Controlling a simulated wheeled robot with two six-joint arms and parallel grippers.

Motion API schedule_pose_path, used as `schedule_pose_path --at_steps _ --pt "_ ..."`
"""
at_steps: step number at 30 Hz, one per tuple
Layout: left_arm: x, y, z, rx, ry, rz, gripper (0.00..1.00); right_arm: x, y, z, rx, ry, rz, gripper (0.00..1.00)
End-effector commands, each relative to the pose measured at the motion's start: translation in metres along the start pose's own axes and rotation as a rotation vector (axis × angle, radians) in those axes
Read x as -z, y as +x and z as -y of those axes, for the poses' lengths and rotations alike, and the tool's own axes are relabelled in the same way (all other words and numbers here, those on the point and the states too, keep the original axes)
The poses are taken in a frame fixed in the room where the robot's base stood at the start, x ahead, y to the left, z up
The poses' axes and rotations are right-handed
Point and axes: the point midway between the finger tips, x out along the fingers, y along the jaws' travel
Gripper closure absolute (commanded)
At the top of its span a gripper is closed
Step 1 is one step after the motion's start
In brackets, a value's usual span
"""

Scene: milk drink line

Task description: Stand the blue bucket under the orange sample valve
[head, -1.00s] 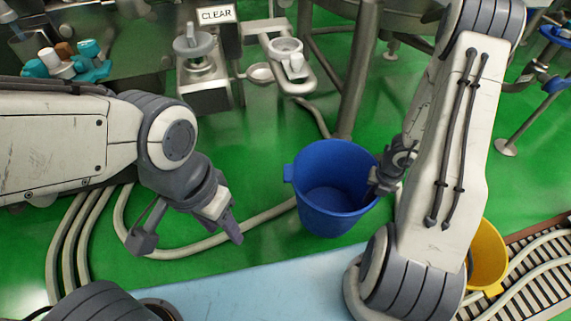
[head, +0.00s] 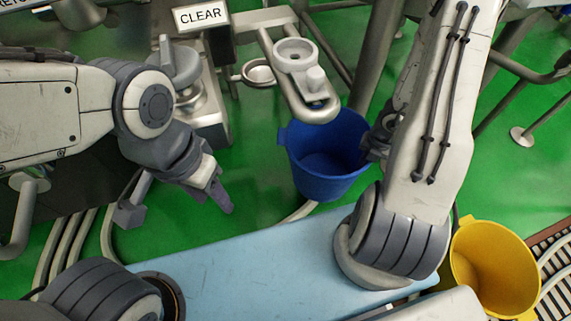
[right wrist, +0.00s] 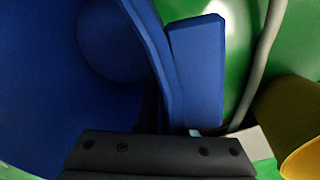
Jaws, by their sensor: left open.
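The blue bucket (head: 325,160) is upright in the middle of the head view, its far rim partly behind a steel fitting. My right gripper (head: 374,148) is at the bucket's right side, shut on it near the rim; its fingertips are partly hidden. In the right wrist view the bucket's wall and side lug (right wrist: 197,70) are close above the dark gripper (right wrist: 160,150). I cannot tell whether the bucket touches the floor. My left gripper (head: 222,197) is open and empty, left of the bucket. I cannot make out an orange sample valve.
A steel fitting with a cup (head: 295,56) juts out over the bucket's far side. A CLEAR sign (head: 200,17) is behind. A yellow bucket (head: 495,268) stands at right, near a floor grate. A light blue surface (head: 250,265) lies in front. Hoses cross the green floor.

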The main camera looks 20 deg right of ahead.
Motion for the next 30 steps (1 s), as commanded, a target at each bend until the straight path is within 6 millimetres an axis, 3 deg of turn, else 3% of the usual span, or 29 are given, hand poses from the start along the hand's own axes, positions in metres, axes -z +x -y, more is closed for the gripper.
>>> schedule_pose_path --at_steps 5,12,21,30 --pt "0.000 0.006 0.000 0.000 0.000 0.000 0.50 -0.001 0.008 -0.007 -0.002 -0.003 0.001 1.00" --pt "-0.002 0.028 0.002 0.000 0.000 0.000 0.50 -0.004 0.043 -0.053 -0.002 -0.009 0.000 1.00" --pt "-0.002 0.032 0.002 0.000 0.000 0.000 0.50 -0.006 0.076 -0.103 -0.001 -0.006 0.000 1.00" --pt "-0.002 0.043 0.003 0.000 0.000 0.000 0.50 -0.007 0.093 -0.110 -0.002 -0.002 0.001 1.00"
